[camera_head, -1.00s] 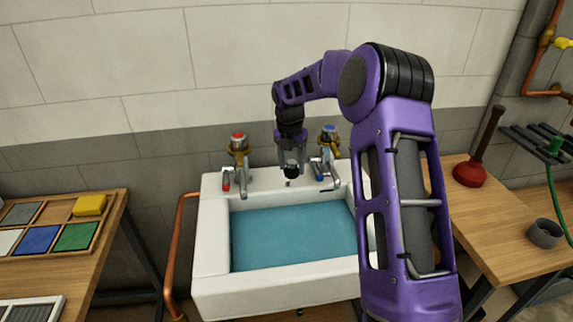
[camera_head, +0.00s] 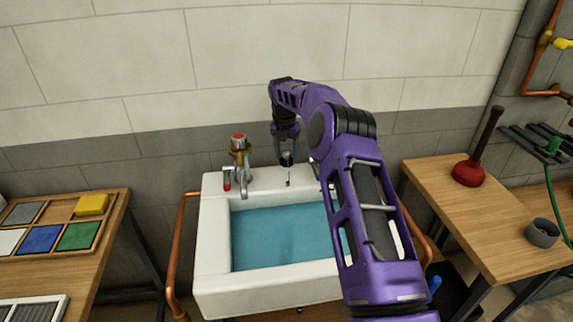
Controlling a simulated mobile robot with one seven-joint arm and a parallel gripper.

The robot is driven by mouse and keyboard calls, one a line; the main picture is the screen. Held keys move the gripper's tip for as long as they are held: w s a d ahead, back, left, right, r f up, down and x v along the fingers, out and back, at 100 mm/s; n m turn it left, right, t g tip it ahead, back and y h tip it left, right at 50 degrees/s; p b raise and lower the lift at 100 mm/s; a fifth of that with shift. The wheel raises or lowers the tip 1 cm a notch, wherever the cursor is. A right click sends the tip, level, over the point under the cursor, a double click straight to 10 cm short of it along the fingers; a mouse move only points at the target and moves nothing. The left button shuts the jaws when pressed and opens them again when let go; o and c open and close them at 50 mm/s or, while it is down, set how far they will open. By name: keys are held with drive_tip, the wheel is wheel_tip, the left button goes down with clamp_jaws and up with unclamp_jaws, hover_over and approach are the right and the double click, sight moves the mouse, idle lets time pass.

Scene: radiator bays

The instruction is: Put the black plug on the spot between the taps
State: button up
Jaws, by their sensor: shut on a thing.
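The black plug (camera_head: 287,158) is in my gripper (camera_head: 287,154), which is shut on it above the back ledge of the white sink (camera_head: 213,245). Whether the plug touches the ledge cannot be told. A small dark mark (camera_head: 288,183) shows on the ledge just below the plug. The red-topped tap (camera_head: 239,160) stands to the left of my gripper. The blue-topped tap on the right is almost wholly hidden by my arm; only a bit of it (camera_head: 315,168) shows. The basin holds blue water (camera_head: 285,235).
A wooden bench on the left (camera_head: 85,270) carries a tray of coloured tiles. The right bench (camera_head: 455,215) holds a red plunger (camera_head: 470,172) and a grey cup (camera_head: 543,233). A copper pipe (camera_head: 172,250) runs down the sink's left side. The wall is close behind the taps.

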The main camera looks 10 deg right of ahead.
sight(286, 160)
drive_tip(key=shift+w+f, duration=0.2)
drive_tip(key=shift+f, duration=2)
drive_tip(key=shift+f, duration=0.2)
drive_tip(key=o, duration=1.4)
drive_tip(key=shift+c, duration=0.2)
drive_tip(key=shift+r, duration=0.15)
drive_tip(key=r, duration=0.4)
drive_tip(key=s+r, duration=0.1)
drive_tip(key=r, duration=0.7)
drive_tip(key=shift+s+a+p, duration=0.15)
drive_tip(key=shift+a+p, duration=0.2)
drive_tip(key=shift+a, duration=0.05)
